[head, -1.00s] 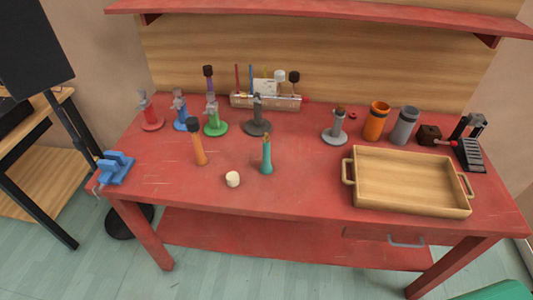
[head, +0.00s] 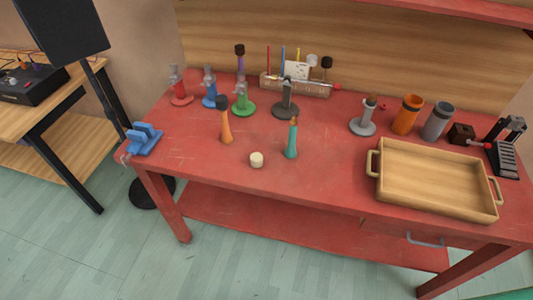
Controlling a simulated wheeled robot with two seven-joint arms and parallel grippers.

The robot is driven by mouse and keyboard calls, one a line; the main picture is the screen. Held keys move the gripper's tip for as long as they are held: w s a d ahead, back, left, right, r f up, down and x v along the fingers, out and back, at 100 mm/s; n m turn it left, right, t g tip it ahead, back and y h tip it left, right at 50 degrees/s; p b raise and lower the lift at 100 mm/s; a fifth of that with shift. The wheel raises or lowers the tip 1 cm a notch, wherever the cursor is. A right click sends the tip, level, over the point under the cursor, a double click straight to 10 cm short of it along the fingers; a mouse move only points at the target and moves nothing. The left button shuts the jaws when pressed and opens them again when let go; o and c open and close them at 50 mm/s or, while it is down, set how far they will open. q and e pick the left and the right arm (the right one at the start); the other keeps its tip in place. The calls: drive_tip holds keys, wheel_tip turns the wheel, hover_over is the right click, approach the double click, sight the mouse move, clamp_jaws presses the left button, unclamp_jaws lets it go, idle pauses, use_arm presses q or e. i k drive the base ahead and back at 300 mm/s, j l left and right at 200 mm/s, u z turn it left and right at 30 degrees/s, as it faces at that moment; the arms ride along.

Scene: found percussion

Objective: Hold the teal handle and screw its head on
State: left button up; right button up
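The teal handle (head: 291,141) stands upright near the front middle of the red workbench, wide end down, with a small orange-brown tip on top. A cream, round head (head: 257,160) lies on the bench just left of it and nearer the front edge, apart from the handle. An orange handle (head: 226,127) with a dark head stands further left. Neither of my grippers shows in the head view.
A blue vise (head: 145,139) sits at the bench's left corner. Coloured stands, such as the green one (head: 243,106), and a rack (head: 295,86) line the back. A wooden tray (head: 435,202) fills the front right. Bare bench lies between handle and tray.

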sight(291, 152)
drive_tip(key=i+j+z, duration=0.1)
drive_tip(key=j+z, duration=0.2)
drive_tip(key=j, duration=0.6)
drive_tip(key=j+z, duration=0.35)
drive_tip(key=j, duration=0.55)
drive_tip(key=i, duration=0.05)
